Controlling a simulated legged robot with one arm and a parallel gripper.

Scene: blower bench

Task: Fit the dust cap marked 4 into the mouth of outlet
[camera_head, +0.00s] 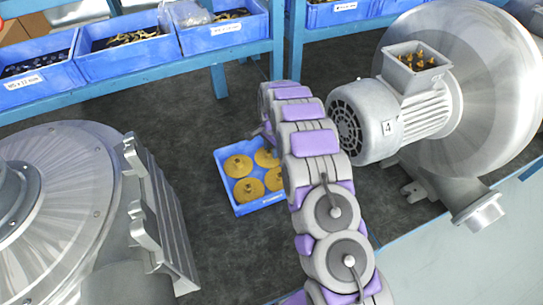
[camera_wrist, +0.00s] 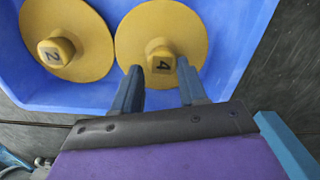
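The yellow round dust cap marked 4 (camera_wrist: 150,30) lies in a blue tray (camera_wrist: 262,50), its square knob facing up, in the wrist view. My gripper (camera_wrist: 160,78) is open, its two fingertips just below the knob, one toward each side of it; I cannot tell whether they touch it. In the head view several yellow caps sit in the tray (camera_head: 232,150), their numbers unreadable, and my arm hides the tray's right part. The blower labelled 4 (camera_head: 490,85) stands at the right, with a metal outlet (camera_head: 478,212) at its lower front.
A cap marked 2 (camera_wrist: 68,40) lies left of cap 4. A second large blower (camera_head: 60,200) with a ribbed metal part stands at the left. Blue bins (camera_head: 130,50) of parts line a blue shelf behind. Dark bench surface is clear around the tray.

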